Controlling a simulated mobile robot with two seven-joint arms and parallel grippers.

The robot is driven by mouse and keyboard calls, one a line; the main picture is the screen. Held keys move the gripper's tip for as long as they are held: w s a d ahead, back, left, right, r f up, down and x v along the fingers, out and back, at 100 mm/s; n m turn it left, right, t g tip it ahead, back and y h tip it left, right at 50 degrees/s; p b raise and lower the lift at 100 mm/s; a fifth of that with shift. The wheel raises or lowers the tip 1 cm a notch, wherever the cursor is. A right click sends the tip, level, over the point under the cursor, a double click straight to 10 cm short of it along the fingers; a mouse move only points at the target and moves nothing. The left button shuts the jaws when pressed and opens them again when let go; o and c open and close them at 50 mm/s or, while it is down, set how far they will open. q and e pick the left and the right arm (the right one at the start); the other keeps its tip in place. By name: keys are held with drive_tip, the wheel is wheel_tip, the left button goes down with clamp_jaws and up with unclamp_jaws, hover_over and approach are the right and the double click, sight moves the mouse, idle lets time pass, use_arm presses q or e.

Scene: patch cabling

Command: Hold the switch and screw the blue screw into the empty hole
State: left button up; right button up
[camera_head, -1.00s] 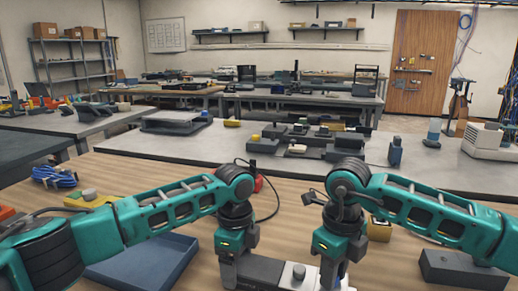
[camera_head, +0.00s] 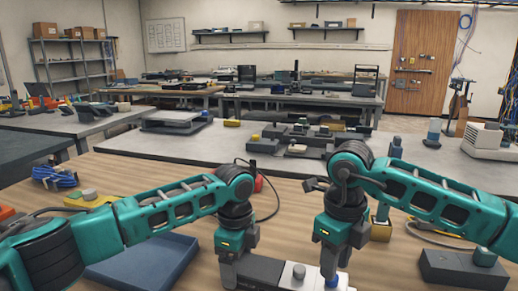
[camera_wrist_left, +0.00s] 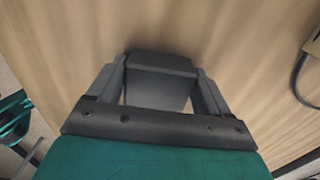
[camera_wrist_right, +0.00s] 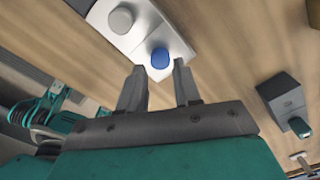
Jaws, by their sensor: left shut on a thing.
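The switch (camera_head: 265,270) is a long body, dark at its left end and pale at its right end, lying on the wooden table. My left gripper (camera_head: 238,268) is shut on its dark end, which shows between the fingers in the left wrist view (camera_wrist_left: 160,85). A grey screw (camera_wrist_right: 121,20) stands on the pale part. The blue screw (camera_wrist_right: 160,58) stands upright at the switch's right end, also visible in the head view (camera_head: 331,279). My right gripper (camera_wrist_right: 160,72) is open just above the blue screw, its fingers apart and empty. How deep the screw sits cannot be told.
A dark box (camera_head: 455,269) with a grey-blue knob (camera_head: 485,257) stands at the right. A blue tray (camera_head: 145,262) lies at the left, with a blue cable coil (camera_head: 55,178) behind it. A black cable curves behind my left gripper.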

drive_tip(key=shift+o, duration=0.2)
drive_tip(key=shift+r, duration=0.1)
drive_tip(key=o, duration=0.5)
drive_tip(key=shift+c, duration=0.3)
drive_tip(key=c, duration=0.4)
